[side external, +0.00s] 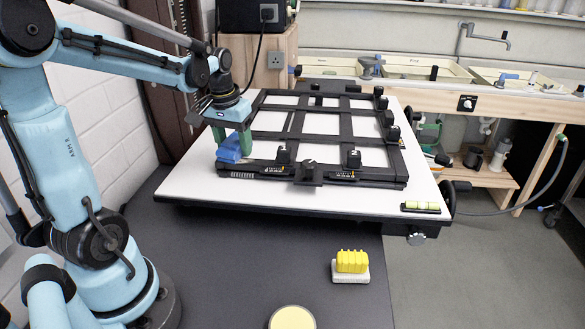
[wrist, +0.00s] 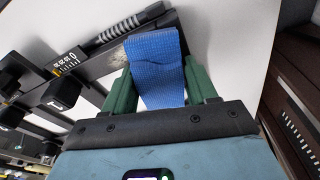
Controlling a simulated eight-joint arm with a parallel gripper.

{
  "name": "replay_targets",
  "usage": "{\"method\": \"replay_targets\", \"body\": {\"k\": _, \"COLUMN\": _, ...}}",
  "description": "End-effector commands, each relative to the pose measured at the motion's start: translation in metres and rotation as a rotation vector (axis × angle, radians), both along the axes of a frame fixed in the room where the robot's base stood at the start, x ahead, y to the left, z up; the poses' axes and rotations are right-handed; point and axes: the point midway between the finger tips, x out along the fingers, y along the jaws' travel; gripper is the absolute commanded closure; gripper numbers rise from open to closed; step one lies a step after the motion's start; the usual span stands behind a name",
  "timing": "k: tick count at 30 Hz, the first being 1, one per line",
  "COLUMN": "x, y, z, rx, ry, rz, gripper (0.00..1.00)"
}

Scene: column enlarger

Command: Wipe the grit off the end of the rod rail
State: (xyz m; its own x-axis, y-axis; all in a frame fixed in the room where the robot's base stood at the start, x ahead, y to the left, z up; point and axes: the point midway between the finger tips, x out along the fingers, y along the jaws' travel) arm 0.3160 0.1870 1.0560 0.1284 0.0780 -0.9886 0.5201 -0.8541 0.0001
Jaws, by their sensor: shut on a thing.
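My gripper (side external: 232,141) has green fingers and is shut on a folded blue cloth (side external: 230,151). It is over the near left corner of the black easel frame (side external: 330,175). In the wrist view the cloth (wrist: 158,68) spans the gap between the fingers, its far end lying by a dark rod rail (wrist: 128,23). The rail has a ribbed stretch and a paler length. The cloth overlaps the rail's near side in that view; I cannot tell whether it touches.
Black knobs (side external: 283,154) stand up along the frame. The white baseboard (side external: 190,178) has bare room at its left. A yellow block on a white base (side external: 351,263) and a round yellow-topped thing (side external: 292,318) are in front.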

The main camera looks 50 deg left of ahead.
Motion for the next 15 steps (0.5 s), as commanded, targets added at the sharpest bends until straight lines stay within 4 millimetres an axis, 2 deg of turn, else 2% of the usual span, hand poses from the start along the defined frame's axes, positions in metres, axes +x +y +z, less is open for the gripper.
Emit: {"method": "replay_targets", "body": {"k": 15, "x": 0.0033, "y": -0.0034, "z": -0.0004, "rx": 0.0, "ry": 0.0, "rz": -0.002, "gripper": 0.67}}
